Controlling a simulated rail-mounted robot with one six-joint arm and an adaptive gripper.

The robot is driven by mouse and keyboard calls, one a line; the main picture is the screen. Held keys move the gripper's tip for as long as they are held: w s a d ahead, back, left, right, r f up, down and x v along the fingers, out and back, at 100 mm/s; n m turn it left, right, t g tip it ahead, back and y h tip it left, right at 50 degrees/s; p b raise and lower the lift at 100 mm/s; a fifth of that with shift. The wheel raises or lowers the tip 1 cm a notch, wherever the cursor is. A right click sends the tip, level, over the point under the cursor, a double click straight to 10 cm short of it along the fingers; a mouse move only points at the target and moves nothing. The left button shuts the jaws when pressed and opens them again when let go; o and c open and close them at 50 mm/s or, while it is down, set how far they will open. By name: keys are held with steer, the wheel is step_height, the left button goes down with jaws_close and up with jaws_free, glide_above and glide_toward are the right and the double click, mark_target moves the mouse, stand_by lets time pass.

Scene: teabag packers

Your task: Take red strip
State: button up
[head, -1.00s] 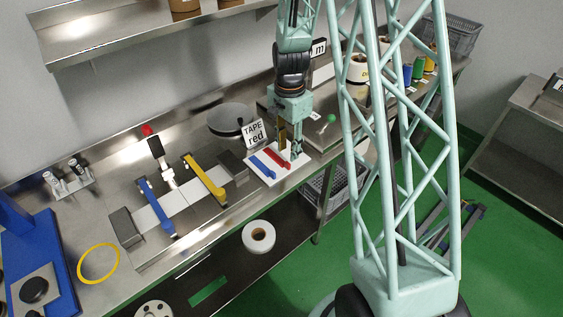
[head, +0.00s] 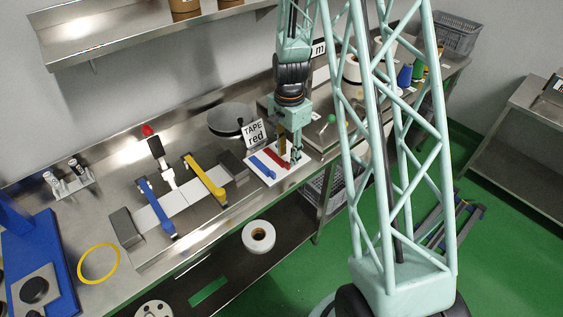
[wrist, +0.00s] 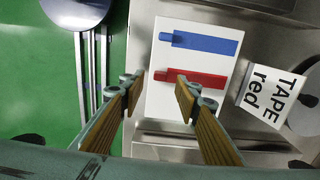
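The red strip (head: 272,157) lies beside the blue strip (head: 262,167) on a white board (head: 272,181) on the bench. My gripper (head: 290,162) is just above the board at the red strip's right-hand end. In the wrist view my gripper (wrist: 160,80) is open, with a wide gap between its two fingers. The narrow end of the red strip (wrist: 208,79) shows in that gap. The right finger partly covers the strip. The blue strip (wrist: 205,43) is clear of the fingers. I cannot tell whether the fingers touch the board.
A "TAPE red" sign (head: 255,134) stands behind the board, close to the fingers' right in the wrist view. A grey block (head: 232,165) and a yellow-armed fixture (head: 205,180) are to the left. The bench's front edge is close to the board.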

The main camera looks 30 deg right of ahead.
mark_target(288, 163)
steer(key=shift+f, duration=2.15)
steer(key=shift+c, duration=0.7)
steer(key=c, duration=0.6)
steer(key=shift+c, duration=0.2)
